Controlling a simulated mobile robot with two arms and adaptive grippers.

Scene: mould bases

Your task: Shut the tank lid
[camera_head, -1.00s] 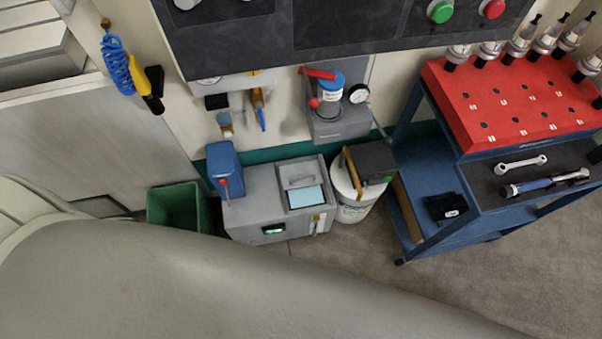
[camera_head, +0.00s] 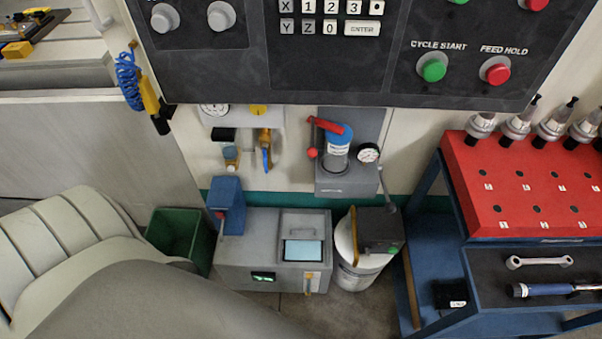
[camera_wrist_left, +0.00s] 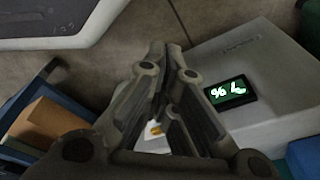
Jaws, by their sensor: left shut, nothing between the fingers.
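The tank (camera_head: 233,262) is a grey box on the floor against the wall in the head view. Its small grey lid (camera_head: 303,224), with a handle, stands raised at the back of a square opening (camera_head: 304,251) showing light blue inside. The tank front has a lit green display (camera_head: 263,277); this display also shows in the left wrist view (camera_wrist_left: 231,95), beside the fingers. My left gripper (camera_wrist_left: 166,50) is shut and empty, close to the tank in the left wrist view. It is hidden in the head view. The lid is not clearly visible in the wrist view. My right gripper is out of view.
A blue unit (camera_head: 228,206) stands at the tank's left end. A green bin (camera_head: 180,238) is left of it. A white bucket (camera_head: 352,270) with a dark box (camera_head: 378,230) on top stands close right. A blue cart (camera_head: 430,240) is farther right. Wall fittings (camera_head: 345,165) hang above.

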